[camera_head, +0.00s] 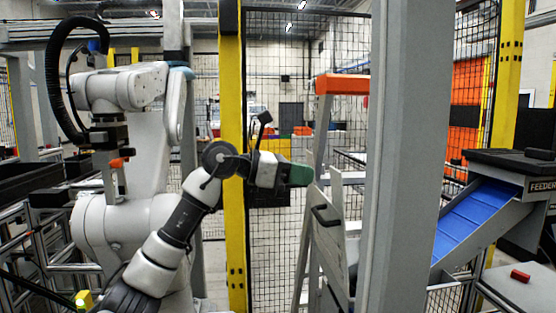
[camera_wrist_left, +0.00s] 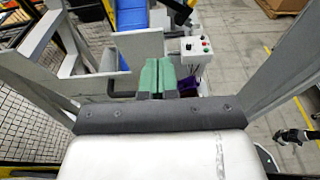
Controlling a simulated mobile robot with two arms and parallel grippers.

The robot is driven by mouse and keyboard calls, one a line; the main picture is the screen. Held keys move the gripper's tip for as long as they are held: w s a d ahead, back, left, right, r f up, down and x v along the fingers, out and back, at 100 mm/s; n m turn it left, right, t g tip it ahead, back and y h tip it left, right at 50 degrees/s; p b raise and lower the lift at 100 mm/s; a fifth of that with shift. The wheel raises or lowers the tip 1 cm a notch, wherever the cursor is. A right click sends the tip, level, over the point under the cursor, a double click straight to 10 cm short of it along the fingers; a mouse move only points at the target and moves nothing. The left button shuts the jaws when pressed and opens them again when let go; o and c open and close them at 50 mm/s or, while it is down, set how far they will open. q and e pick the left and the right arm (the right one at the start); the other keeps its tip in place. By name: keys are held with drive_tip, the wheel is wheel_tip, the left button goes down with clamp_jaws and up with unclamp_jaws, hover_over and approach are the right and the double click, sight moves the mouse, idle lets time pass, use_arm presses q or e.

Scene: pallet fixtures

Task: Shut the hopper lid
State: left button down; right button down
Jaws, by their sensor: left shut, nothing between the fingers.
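The hopper lid (camera_head: 329,247) seems to be the pale grey panel standing steeply tilted right of centre in the head view, with a black handle (camera_head: 325,215) on its face. The grey post hides part of what lies behind it to the right. My left gripper (camera_head: 299,174) has green fingers, shut and empty. It is at the panel's upper left, above the handle's height; I cannot tell whether it touches. In the left wrist view the green fingers (camera_wrist_left: 167,77) are together, with a dark bar handle (camera_wrist_left: 122,86) on a grey panel just to their left. My right gripper is not clearly seen.
A thick grey post (camera_head: 402,150) stands right of the panel. An orange-topped ladder (camera_head: 342,84) is behind it. A blue feeder chute (camera_head: 477,219) slopes at the right. A control box (camera_wrist_left: 194,48) is beyond the fingers. A robot arm (camera_head: 125,88) stands at the left.

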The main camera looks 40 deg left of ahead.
sight(338, 173)
use_arm(q)
drive_tip(key=w, duration=0.1)
drive_tip(key=w+d+p, duration=0.2)
drive_tip(key=shift+w+d+r, duration=0.15)
drive_tip(key=shift+d+r, duration=0.1)
drive_tip(key=shift+w+d, duration=0.25)
drive_tip(key=shift+d, duration=0.1)
drive_tip(key=shift+w+f, duration=0.1)
